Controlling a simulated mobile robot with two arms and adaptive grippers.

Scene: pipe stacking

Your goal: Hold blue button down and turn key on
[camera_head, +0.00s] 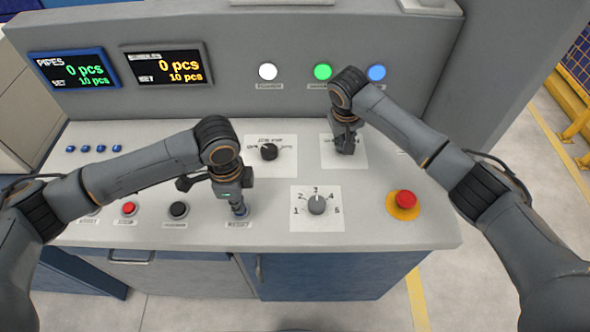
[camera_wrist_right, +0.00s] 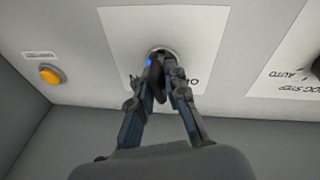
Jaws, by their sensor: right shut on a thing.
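My left gripper (camera_head: 239,210) points down onto the panel at the labelled button spot in the front row. The button under its tip is mostly hidden, with a bluish edge (camera_head: 242,214) showing. Whether its fingers are open or shut does not show clearly. My right gripper (camera_head: 345,146) is at the white plate (camera_head: 328,160) at the back right of the panel. In the right wrist view its fingers (camera_wrist_right: 163,82) are shut on a dark key switch (camera_wrist_right: 158,60) in a round metal collar. The fingers hide most of the key.
A black selector knob (camera_head: 268,151), a numbered grey dial (camera_head: 317,205) and a red emergency stop (camera_head: 405,199) stand near the grippers. A red button (camera_head: 129,208) and a black button (camera_head: 179,209) are at the left. White, green and blue lamps are lit behind.

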